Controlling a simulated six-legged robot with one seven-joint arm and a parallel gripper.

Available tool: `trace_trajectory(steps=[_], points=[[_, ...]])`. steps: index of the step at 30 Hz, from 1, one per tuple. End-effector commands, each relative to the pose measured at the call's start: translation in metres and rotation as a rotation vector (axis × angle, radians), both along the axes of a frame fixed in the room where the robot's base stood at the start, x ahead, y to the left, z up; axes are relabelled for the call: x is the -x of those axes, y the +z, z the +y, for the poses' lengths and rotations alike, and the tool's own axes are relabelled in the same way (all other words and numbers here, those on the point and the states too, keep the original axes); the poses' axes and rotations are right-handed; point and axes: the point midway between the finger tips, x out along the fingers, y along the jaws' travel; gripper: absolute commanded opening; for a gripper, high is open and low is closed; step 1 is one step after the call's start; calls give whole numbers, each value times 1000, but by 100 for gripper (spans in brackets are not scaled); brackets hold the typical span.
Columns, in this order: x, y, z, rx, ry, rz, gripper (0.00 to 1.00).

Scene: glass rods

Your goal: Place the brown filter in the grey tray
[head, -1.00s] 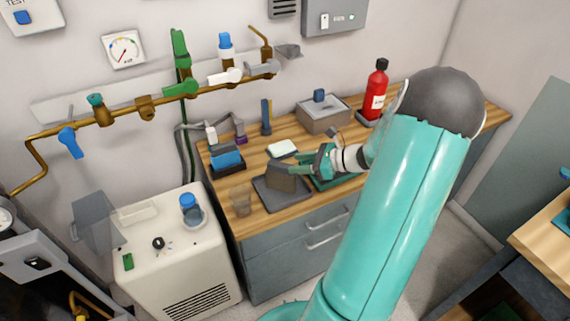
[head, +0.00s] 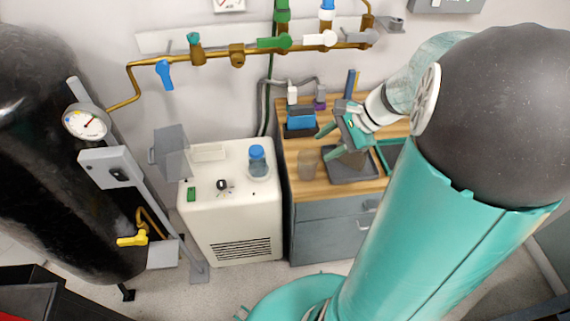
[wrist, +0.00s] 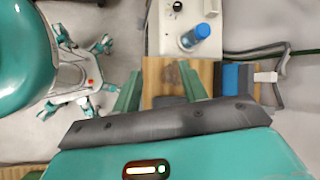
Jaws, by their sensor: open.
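Whether a finger touches the filter I cannot tell. In the wrist view my gripper's two green fingers (wrist: 160,88) are spread apart with the counter below them.
A green tray (head: 393,153) lies to the right, partly hidden by my arm. A white machine (head: 232,205) with a blue-capped bottle (head: 258,160) adjoins the counter.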

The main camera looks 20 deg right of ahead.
Motion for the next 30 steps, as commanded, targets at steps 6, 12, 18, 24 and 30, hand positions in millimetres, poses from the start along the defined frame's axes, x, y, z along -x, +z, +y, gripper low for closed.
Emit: trace_trajectory(steps=[6,12,18,24,30], points=[[25,37,80,373,467,-99,43],[58,68,128,693,866,-248,43],[86,92,155,960,1182,-418,43],[96,100,162,1066,1296,-491,43],[96,100,162,1068,1298,-490,43]])
